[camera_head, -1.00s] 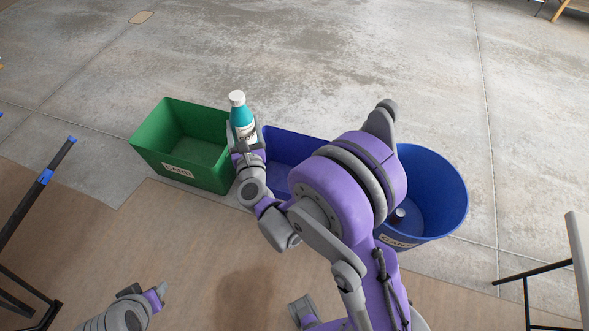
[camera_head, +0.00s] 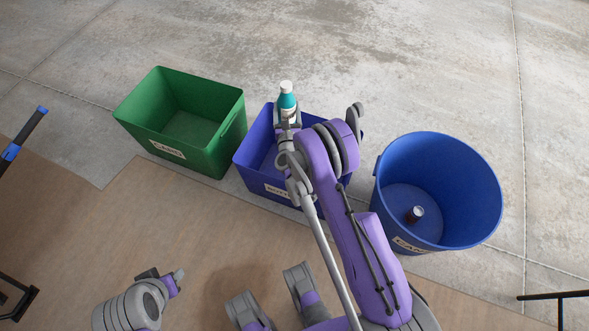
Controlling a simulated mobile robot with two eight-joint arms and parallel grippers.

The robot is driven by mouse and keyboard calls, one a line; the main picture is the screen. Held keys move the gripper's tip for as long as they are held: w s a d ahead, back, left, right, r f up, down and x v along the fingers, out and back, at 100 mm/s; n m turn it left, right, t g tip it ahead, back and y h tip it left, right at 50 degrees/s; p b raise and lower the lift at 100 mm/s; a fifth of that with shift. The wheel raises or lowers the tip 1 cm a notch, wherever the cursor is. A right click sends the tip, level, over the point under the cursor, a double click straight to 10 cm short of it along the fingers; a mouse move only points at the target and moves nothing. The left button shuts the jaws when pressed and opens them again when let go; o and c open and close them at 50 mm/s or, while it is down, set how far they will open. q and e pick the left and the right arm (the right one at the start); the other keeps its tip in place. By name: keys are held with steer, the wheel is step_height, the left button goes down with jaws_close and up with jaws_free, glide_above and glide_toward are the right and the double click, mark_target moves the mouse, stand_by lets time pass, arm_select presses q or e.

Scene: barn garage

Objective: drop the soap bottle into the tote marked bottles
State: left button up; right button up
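The soap bottle (camera_head: 287,101), teal with a white cap and white label, is upright in my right gripper (camera_head: 288,117), which is shut around its lower part. In the picture it overlaps the far rim of the rectangular blue tote (camera_head: 251,158); its exact height above the tote is hard to tell. That tote's front label starts with "BOTT", and my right arm hides the rest of the label and much of the tote. My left gripper (camera_head: 164,279) is low at the lower left, away from the totes, and its finger opening is unclear.
A green tote (camera_head: 210,151) with a label that seems to read "CARD" stands to the left.

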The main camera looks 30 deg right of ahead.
arm_select(q)
step_height(320, 180, down, 12)
steer(key=w+b, duration=0.1)
steer(key=b, duration=0.8)
steer(key=shift+w+r, duration=0.2)
steer(key=shift+w, duration=0.05)
arm_select(e)
steer(key=d+f, duration=0.4)
steer(key=f, duration=0.8)
steer(key=w+d+f+h, duration=0.1)
steer(key=d+f, duration=0.3)
steer(key=f, duration=0.9)
steer(key=shift+w+d+f+m+g, duration=0.15)
steer(key=shift+d+m+g, duration=0.1)
steer(key=shift+m+g, duration=0.05)
steer(key=o, duration=1.2)
steer(key=shift+o, duration=0.2)
